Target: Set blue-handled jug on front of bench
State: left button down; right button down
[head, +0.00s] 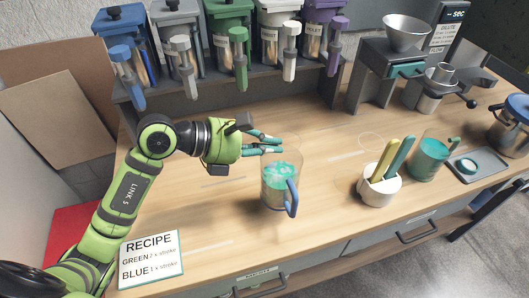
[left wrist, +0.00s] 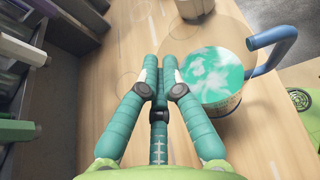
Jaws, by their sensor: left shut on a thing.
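The blue-handled jug (head: 272,196) is clear, with a green foamy liquid inside and its handle towards the front right. It is at the middle of the bench (head: 325,215); I cannot tell whether its base touches the wood. My left gripper (head: 278,143) is at the jug's upper back edge, its teal fingers shut on the clear rim. In the left wrist view the fingers (left wrist: 158,62) are close together, with the jug (left wrist: 222,105) to their right and its blue handle further right. My right gripper is not in view.
A white pot (head: 379,190) with yellow and teal tools and a green-handled jug (head: 425,163) stand to the right, beside a tray (head: 490,174). Dispensers (head: 230,55) line the back. A recipe card (head: 150,260) lies front left. The front strip of the bench is clear.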

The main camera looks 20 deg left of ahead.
pick_arm(q)
jog(key=f, duration=0.1)
jog(key=a+f+p, duration=0.1)
jog(key=f, duration=0.2)
jog(key=shift+w+a+f, duration=0.2)
jog(key=shift+w+f, duration=0.1)
jog(key=shift+f, duration=0.2)
jog(key=c, duration=1.8)
grip_release()
jog(key=shift+f, duration=0.15)
jog(key=o, duration=0.4)
